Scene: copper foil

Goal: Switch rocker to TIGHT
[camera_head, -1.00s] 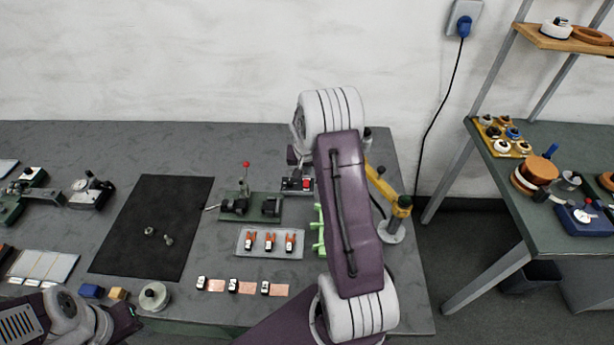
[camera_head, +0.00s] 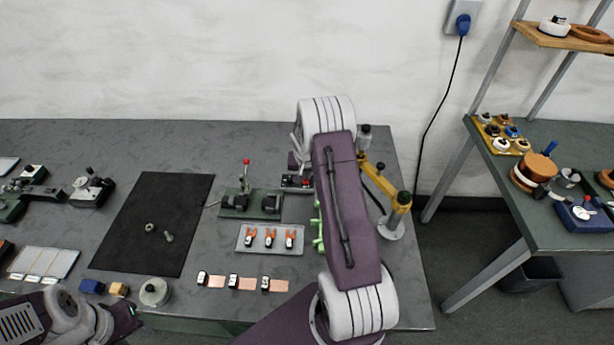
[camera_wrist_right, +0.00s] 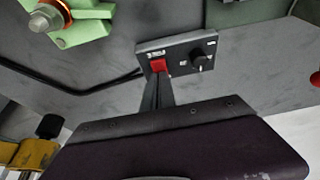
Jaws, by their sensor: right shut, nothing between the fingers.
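The control box (camera_head: 293,182) is a small dark box at the back of the bench, partly hidden by my right arm. The labels are too small to read, and I cannot tell which way the rocker is set. My right gripper (camera_wrist_right: 157,88) is shut and empty. Its fingertips are right at the near side of the red rocker; I cannot tell whether they touch it. My left arm shows at the bottom left of the head view, with its gripper out of sight.
A green fixture with a red-tipped lever (camera_head: 246,190) stands left of the box. A tray (camera_head: 270,250) of orange-handled parts lies in front. A light green part (camera_wrist_right: 75,25) and a yellow-armed stand (camera_head: 390,228) are near my right arm. The black mat (camera_head: 150,205) is mostly clear.

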